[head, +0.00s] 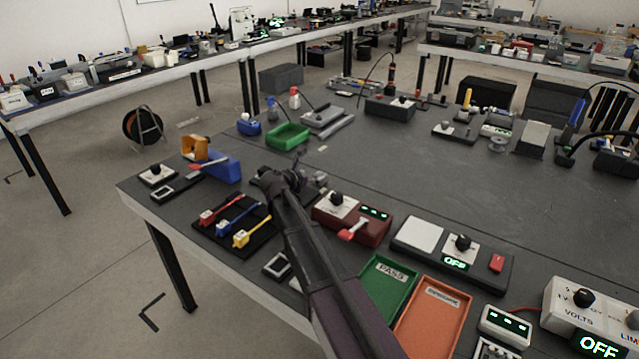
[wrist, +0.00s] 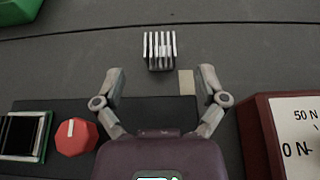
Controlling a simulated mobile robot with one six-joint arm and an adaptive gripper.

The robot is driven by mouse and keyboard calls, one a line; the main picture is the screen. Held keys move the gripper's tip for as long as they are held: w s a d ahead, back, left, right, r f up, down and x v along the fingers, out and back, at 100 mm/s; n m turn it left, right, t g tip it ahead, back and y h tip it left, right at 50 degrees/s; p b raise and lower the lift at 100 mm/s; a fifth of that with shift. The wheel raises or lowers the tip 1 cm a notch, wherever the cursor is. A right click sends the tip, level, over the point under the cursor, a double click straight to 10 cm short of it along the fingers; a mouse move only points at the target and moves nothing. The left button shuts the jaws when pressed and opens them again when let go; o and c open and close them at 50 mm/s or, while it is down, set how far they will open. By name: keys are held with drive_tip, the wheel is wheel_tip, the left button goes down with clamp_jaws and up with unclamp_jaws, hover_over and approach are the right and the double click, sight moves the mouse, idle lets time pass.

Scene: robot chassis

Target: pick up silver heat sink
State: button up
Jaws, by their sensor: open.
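The silver heat sink (wrist: 160,50) lies on the dark tabletop, its upright fins showing in the wrist view. It is just ahead of my gripper (wrist: 162,72), roughly centred between the two fingers but a little beyond the tips. My gripper is open, with nothing between its fingers. In the head view my gripper (head: 274,180) is low over the near part of the table, left of the red meter.
A red-sided meter (wrist: 258,140) is close on the right of my gripper. A dark panel with a red knob (wrist: 76,137) is at the left. A small tan piece (wrist: 187,82) lies by the right finger. A green tray (head: 288,136) is farther back.

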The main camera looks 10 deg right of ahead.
sight(320, 175)
drive_tip(key=shift+w+d+f, duration=0.2)
drive_tip(key=shift+w+d, duration=0.15)
drive_tip(key=shift+b+x, duration=1.15)
drive_tip(key=shift+x, duration=1.45)
drive_tip(key=shift+a, duration=0.1)
drive_tip(key=c, duration=1.2)
